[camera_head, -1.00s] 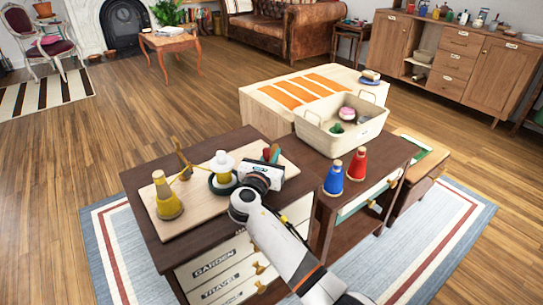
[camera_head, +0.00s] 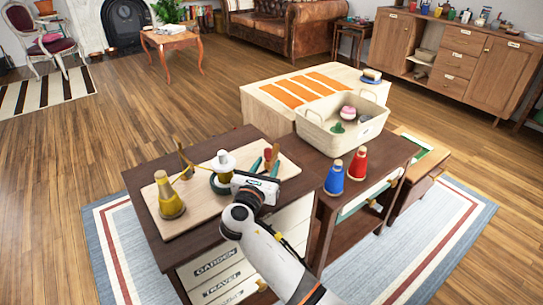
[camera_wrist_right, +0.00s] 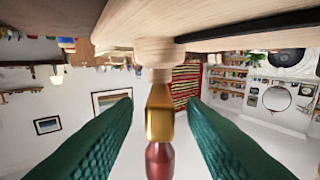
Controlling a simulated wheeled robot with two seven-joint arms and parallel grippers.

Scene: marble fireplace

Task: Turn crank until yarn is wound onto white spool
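The white spool (camera_head: 223,162) stands upright on the winder, whose dark round part (camera_head: 219,184) shows below it. A cone of yellow yarn (camera_head: 170,201) stands on the left of the wooden board. Yellow yarn runs by the small wooden post (camera_head: 182,160) toward the spool. The crank's red handle (camera_head: 275,153) stands right of the spool; its red grip and gold collar (camera_wrist_right: 160,122) fill the middle of the right wrist view. My right gripper (camera_head: 266,166) has its green fingers on either side of the handle, with gaps showing. My left gripper is out of view.
A blue cone (camera_head: 334,179) and red cone (camera_head: 358,164) stand on the dark cabinet to the right. Behind them is a cream basket (camera_head: 343,134) with small items.

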